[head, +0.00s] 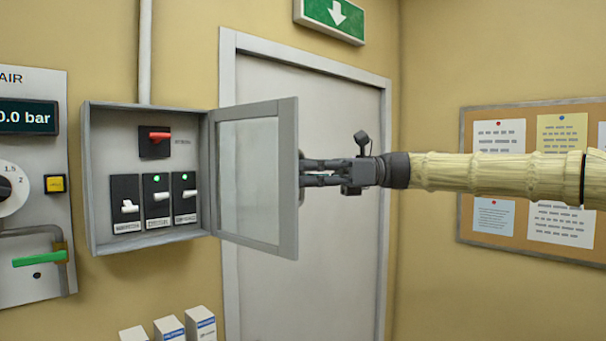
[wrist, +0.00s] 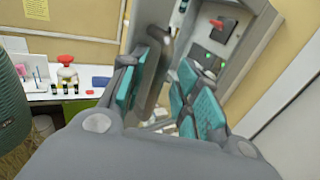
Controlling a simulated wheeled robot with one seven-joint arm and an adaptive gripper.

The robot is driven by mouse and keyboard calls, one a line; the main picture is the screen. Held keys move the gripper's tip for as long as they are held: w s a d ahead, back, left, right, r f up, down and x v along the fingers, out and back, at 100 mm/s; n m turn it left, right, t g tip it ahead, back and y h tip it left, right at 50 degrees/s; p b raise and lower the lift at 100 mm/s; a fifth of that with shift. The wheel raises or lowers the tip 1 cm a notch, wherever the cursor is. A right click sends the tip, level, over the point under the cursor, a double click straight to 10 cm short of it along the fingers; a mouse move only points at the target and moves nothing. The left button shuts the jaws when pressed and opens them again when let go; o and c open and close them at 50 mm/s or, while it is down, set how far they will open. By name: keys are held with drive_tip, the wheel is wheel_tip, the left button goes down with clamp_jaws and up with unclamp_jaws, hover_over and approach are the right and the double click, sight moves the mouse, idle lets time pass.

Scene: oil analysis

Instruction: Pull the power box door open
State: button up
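The grey power box (head: 94,180) hangs on the wall in the head view. Its door (head: 287,190), a grey frame with a clear pane, stands wide open, swung out to the right. My gripper (head: 306,172) reaches in from the right at the door's free edge, where a handle is mostly hidden by the fingers. In the wrist view my gripper (wrist: 168,85) has its teal-padded fingers apart. A dark grey-brown bar (wrist: 156,80), seemingly the handle, lies between them, close to the left finger. A gap shows on the right side; contact on the left cannot be told.
Inside the box are a red switch (head: 159,136) and several levers, two with green lights. An air panel (head: 35,277) is on the left. Small boxes (head: 200,323) stand below. A closed door (head: 340,225) and a noticeboard (head: 535,250) are behind my arm.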

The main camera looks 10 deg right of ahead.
drive_tip(key=w+d, duration=0.2)
drive_tip(key=d, duration=1)
drive_tip(key=shift+f, duration=0.1)
